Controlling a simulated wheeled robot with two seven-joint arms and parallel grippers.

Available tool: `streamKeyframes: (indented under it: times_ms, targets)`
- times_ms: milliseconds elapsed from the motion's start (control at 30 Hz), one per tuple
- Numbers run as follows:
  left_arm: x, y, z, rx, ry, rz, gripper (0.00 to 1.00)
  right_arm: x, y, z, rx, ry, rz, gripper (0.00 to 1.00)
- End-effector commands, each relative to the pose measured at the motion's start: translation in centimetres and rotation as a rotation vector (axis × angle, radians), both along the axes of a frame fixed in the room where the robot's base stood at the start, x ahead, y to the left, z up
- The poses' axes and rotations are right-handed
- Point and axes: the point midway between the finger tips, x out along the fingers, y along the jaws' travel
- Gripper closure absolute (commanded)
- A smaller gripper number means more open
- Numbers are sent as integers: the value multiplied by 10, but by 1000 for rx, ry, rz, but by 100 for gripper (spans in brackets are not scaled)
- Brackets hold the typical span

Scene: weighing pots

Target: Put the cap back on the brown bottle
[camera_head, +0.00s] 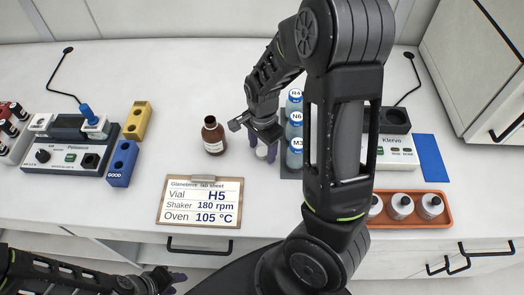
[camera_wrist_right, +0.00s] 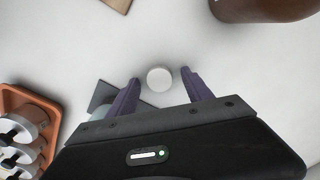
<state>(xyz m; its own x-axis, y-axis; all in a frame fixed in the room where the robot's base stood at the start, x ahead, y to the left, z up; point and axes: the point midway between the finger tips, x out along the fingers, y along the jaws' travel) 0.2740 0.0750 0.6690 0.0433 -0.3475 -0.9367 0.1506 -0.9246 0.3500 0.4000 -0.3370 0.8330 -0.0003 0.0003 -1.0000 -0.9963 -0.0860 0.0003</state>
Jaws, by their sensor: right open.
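The brown bottle (camera_head: 213,136) stands upright and uncapped on the white table, left of my right gripper; part of it shows at the top right of the right wrist view (camera_wrist_right: 262,8). The white cap (camera_wrist_right: 160,78) lies on the table between the open purple fingers of my right gripper (camera_wrist_right: 158,90), apart from both of them.
A rack of vials marked R4, N6 and M3 (camera_head: 294,125) stands right of the cap, partly behind my right arm. A clipboard sheet (camera_head: 200,202) lies in front of the bottle. Instruments stand at both sides.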

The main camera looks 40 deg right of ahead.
Motion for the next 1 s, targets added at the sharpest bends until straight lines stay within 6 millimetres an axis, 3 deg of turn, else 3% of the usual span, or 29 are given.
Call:
streamKeyframes:
  times_ms: [567,1000]
  targets:
    - [0,0,0,0,0,0,64,0,0,0,0,0,-1,41]
    - [0,0,0,0,0,0,64,0,0,0,0,0,-1,77]
